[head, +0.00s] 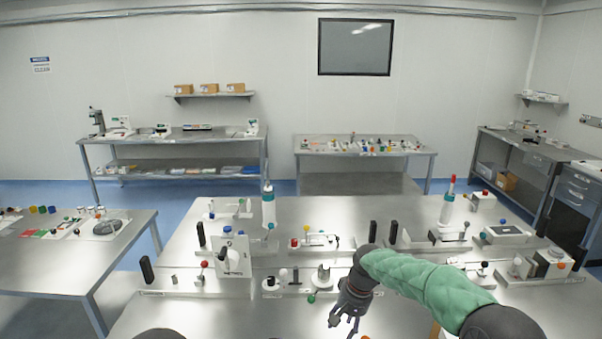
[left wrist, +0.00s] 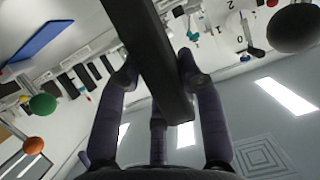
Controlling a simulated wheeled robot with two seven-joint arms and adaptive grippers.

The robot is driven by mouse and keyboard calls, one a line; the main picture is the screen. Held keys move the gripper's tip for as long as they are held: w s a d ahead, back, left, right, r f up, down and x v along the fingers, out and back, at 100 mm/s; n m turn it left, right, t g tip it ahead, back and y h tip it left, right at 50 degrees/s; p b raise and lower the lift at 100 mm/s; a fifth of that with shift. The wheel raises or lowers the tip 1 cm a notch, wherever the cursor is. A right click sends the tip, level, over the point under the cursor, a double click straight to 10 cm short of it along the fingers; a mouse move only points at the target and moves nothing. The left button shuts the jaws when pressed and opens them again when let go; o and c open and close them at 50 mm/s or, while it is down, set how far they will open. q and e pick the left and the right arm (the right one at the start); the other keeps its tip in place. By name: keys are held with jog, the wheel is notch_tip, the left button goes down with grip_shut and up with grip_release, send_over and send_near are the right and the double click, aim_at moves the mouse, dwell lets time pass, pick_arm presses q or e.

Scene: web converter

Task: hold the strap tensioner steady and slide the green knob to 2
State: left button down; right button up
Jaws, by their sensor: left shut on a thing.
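My left gripper (left wrist: 158,85) is shut on a dark flat bar (left wrist: 150,45), which runs from the top edge down between its fingers. In the left wrist view a green knob (left wrist: 43,103) is at the left, above an orange knob (left wrist: 33,145). The digits 2 and 0 show near the top right, beside a dark round knob. In the head view a green knob (head: 312,298) is at the front of a small white fixture. My right gripper (head: 345,321) hangs low right of it, fingers apart and empty. I cannot tell which fixture is the strap tensioner.
A white fixture with a marked plate (head: 232,258) and a black upright grip (head: 146,270) stand on the steel table (head: 210,315). More fixtures, two bottles and black posts crowd the table behind and to the right. Its front left is clear.

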pick_arm(q)
jog(key=shift+s+f, duration=0.4)
jog(key=shift+f, duration=0.05)
jog(key=c, duration=0.7)
grip_release()
jog(key=shift+w+r, duration=0.25)
jog(key=shift+r, duration=0.05)
jog(key=v, duration=1.2)
jog(key=shift+a, duration=0.1)
